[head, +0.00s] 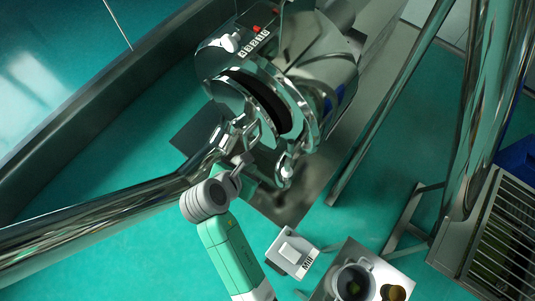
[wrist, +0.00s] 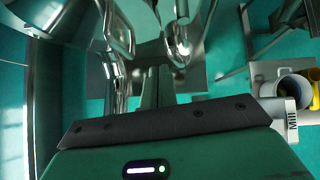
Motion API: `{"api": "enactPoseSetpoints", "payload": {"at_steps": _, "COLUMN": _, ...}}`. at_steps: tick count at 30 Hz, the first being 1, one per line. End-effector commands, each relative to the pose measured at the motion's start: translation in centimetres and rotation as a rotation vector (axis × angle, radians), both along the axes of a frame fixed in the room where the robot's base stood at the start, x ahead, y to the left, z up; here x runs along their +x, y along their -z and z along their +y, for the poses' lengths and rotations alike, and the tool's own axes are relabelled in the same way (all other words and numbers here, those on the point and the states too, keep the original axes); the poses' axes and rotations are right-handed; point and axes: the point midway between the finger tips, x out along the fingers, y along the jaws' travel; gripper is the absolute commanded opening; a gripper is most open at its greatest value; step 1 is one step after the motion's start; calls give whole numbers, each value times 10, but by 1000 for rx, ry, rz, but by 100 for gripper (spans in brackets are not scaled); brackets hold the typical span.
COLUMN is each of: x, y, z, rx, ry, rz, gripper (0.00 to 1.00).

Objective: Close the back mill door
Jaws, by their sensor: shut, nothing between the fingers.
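The mill (head: 325,75) is a shiny chrome drum with a row of buttons on top. A round chrome door (head: 232,98) stands at an angle on its near left side, with a dark gap between it and the drum. Which door is the back one I cannot tell. A round-ended latch or knob (head: 287,172) hangs at the lower front of the mill. My gripper (head: 240,168) is just below the door's lower edge; contact is unclear. In the wrist view its fingers (wrist: 158,82) are together and empty, with chrome mill parts (wrist: 118,28) ahead.
A box labelled "Mill" (head: 292,252) stands below the mill. A small table (head: 345,255) holds a grey pot (head: 353,282). A thick chrome pipe (head: 110,210) runs in from the left. A slatted bench (head: 500,235) is at right. Green floor (head: 400,150) is open between.

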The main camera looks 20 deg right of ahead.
Motion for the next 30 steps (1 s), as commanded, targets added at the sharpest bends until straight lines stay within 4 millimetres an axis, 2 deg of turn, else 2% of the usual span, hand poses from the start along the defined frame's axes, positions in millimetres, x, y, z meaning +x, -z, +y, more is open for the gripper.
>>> {"api": "enactPoseSetpoints", "payload": {"at_steps": 4, "x": -2, "y": -5, "z": 0, "rx": -15, "ry": -1, "rz": -16, "gripper": 0}}
{"api": "enactPoseSetpoints", "payload": {"at_steps": 8, "x": 4, "y": 3, "z": -6, "rx": -15, "ry": 1, "rz": -15, "gripper": 0}}
{"api": "enactPoseSetpoints", "payload": {"at_steps": 21, "x": 47, "y": 70, "z": -54, "rx": -14, "ry": 0, "rz": -13, "gripper": 0}}
{"api": "enactPoseSetpoints", "payload": {"at_steps": 24, "x": 59, "y": 67, "z": -67, "rx": -13, "ry": 1, "rz": -15, "gripper": 0}}
{"api": "enactPoseSetpoints", "payload": {"at_steps": 30, "x": 71, "y": 68, "z": -79, "rx": -13, "ry": -1, "rz": -16, "gripper": 0}}
